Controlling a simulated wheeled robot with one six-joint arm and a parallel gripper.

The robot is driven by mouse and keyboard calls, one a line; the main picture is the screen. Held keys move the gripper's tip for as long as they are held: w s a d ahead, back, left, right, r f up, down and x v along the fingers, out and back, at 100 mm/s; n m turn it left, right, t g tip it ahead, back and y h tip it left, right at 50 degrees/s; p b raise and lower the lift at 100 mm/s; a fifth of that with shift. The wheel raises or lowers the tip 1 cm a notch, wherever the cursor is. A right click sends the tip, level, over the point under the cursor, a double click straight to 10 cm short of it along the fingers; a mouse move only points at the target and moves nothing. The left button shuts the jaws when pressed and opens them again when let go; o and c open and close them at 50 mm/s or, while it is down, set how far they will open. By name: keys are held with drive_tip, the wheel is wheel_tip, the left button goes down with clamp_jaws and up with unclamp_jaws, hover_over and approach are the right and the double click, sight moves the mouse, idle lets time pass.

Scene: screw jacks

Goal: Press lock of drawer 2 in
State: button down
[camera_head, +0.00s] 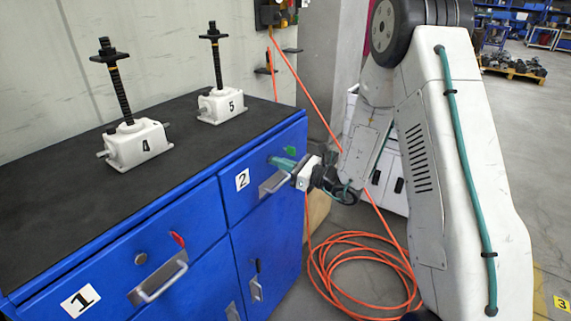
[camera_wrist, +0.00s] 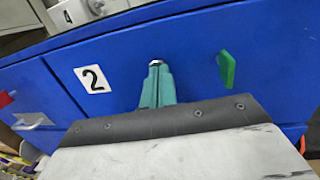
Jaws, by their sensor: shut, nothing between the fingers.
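Drawer 2 (camera_head: 228,203) is the upper right drawer of the blue cabinet, marked with a white "2" label (camera_wrist: 92,79). It looks closed. Its round silver lock (camera_wrist: 158,63) shows in the wrist view just beyond my fingertips; in the head view my gripper hides it. My gripper (camera_head: 273,161) has teal fingers, shut together and empty, pointing at the drawer front; they also show in the wrist view (camera_wrist: 158,74). The tips are at the lock, but I cannot tell whether they touch it. A green tab (camera_wrist: 227,70) sits right of the lock.
The drawer 2 handle (camera_head: 272,184) is just below my gripper. Drawer 1 (camera_head: 105,281) has a red tab (camera_head: 178,239), a lock (camera_head: 141,258) and a handle (camera_head: 160,280). Screw jacks 4 (camera_head: 135,146) and 5 (camera_head: 222,106) stand on top. An orange hose (camera_head: 350,236) lies coiled on the floor.

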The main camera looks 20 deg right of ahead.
drive_tip(key=shift+w+a+r, duration=0.1)
drive_tip(key=shift+w, duration=0.05)
drive_tip(key=v, duration=1.4)
drive_tip(key=s+a+r+n+g, duration=0.2)
drive_tip(key=s+a+n+g, duration=0.3)
drive_tip(key=s+n+g, duration=0.3)
drive_tip(key=s+a+r+n+g, duration=0.2)
drive_tip(key=s+a+n+g, duration=0.2)
drive_tip(key=s+n+g, duration=0.4)
drive_tip(key=s+d+r+n+t+h, duration=0.3)
drive_tip(key=s+d+r+n+h, duration=0.1)
drive_tip(key=s+r+n+h, duration=0.7)
drive_tip(key=shift+s+r+t+h, duration=0.4)
drive_tip(key=shift+s+r+h, duration=0.5)
drive_tip(key=shift+s, duration=0.9)
